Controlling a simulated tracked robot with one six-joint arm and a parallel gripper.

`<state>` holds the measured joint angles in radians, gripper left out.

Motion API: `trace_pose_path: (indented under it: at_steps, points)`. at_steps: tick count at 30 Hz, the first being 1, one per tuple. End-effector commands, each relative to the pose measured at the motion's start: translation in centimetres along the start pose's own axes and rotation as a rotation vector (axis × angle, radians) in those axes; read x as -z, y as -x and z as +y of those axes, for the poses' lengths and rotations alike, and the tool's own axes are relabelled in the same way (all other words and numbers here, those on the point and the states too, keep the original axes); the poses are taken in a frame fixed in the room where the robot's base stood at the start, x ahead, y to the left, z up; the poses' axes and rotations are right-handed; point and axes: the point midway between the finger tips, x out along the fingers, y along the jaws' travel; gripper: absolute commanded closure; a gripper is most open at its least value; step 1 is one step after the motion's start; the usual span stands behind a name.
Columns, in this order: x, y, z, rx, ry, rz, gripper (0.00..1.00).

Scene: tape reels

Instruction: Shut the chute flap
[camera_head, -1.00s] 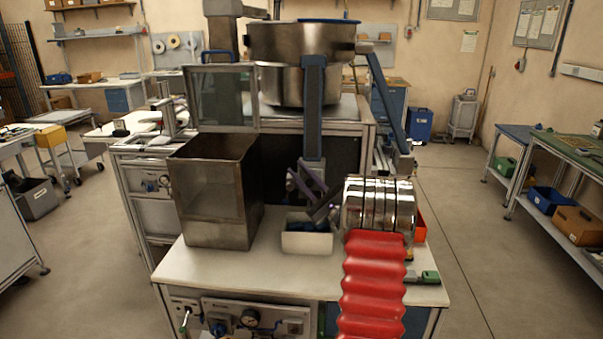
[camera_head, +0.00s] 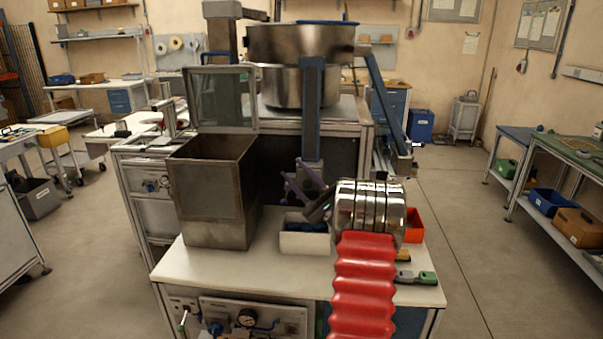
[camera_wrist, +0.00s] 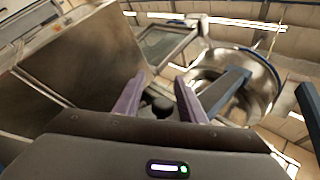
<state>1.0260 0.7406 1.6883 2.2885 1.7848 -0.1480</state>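My gripper (camera_head: 298,182), with two purple fingers, is open in front of the lower end of the blue-edged grey chute (camera_head: 312,112). The chute comes down from the steel bowl (camera_head: 300,50). In the wrist view the fingers of my gripper (camera_wrist: 160,80) stand apart, with a small dark round part (camera_wrist: 160,103) between or beyond them; I cannot tell whether they touch it. The chute (camera_wrist: 226,92) lies right of the fingers there. I cannot make out the flap or its position for certain; my wrist hides part of the chute's lower end.
An open-topped metal bin (camera_head: 212,200) stands left of my gripper, with an upright glazed panel (camera_head: 225,97) behind it. A white box (camera_head: 303,240) with dark contents sits below. A red-orange bin (camera_head: 414,228) is at right.

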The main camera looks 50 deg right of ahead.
Motion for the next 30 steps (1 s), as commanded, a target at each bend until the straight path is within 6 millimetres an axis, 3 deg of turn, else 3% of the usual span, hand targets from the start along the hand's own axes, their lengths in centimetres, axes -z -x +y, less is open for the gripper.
trace_pose_path:
  at_steps: [11, 30]
  points:
    - [0.2, 0.9, -0.1, 0.003, 0.001, 0.004, 0.63]
    - [-3.7, 9.3, -4.1, 0.005, 0.003, 0.006, 0.63]
